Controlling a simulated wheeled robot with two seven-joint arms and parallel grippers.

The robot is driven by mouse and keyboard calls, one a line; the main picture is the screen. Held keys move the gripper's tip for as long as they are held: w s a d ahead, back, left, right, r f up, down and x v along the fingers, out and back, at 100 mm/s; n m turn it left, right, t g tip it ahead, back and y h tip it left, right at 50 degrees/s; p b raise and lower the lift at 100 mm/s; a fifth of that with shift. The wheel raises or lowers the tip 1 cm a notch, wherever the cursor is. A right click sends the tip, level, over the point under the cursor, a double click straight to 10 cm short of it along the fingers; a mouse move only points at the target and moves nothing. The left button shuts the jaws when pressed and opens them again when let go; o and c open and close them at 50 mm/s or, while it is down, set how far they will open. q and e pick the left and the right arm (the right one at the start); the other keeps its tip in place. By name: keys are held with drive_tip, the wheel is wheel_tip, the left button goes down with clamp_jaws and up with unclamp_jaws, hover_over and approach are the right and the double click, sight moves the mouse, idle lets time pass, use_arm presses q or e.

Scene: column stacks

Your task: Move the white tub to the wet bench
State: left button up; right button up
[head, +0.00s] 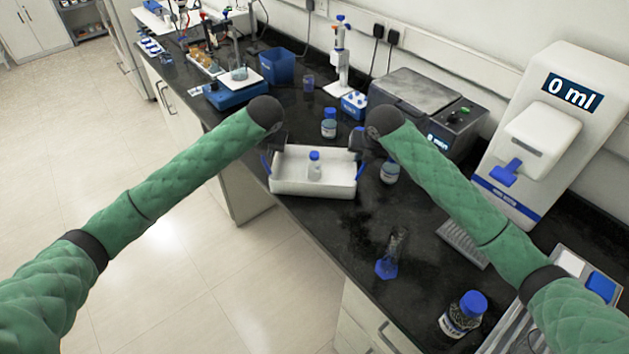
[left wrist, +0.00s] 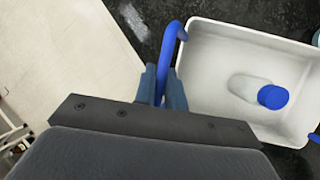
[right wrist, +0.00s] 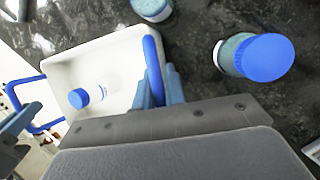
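The white tub (head: 297,185) has a blue handle at each end and sits at the front edge of the black bench. A small blue-capped bottle (head: 314,168) stands inside it. My left gripper (head: 272,150) is at the tub's left handle; in the left wrist view the blue handle (left wrist: 168,45) passes between its closed fingers. My right gripper (head: 357,142) is at the right handle; in the right wrist view that handle (right wrist: 151,50) lies between its closed fingers. I cannot tell whether the tub touches the bench or hangs just above it.
A blue-capped jar (head: 389,173) stands close right of the tub, another bottle (head: 329,124) behind it. A white dispenser (head: 540,130) and a grey bath (head: 420,95) line the wall.

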use_arm(q)
drive_tip(key=o, duration=0.3)
use_arm(e)
drive_tip(key=o, duration=0.3)
drive_tip(key=shift+r, duration=0.1)
use_arm(q)
drive_tip(key=shift+o, duration=0.2)
drive_tip(key=shift+r, duration=0.2)
use_arm(e)
drive_tip(key=shift+o, duration=0.2)
drive_tip(key=shift+r, duration=0.1)
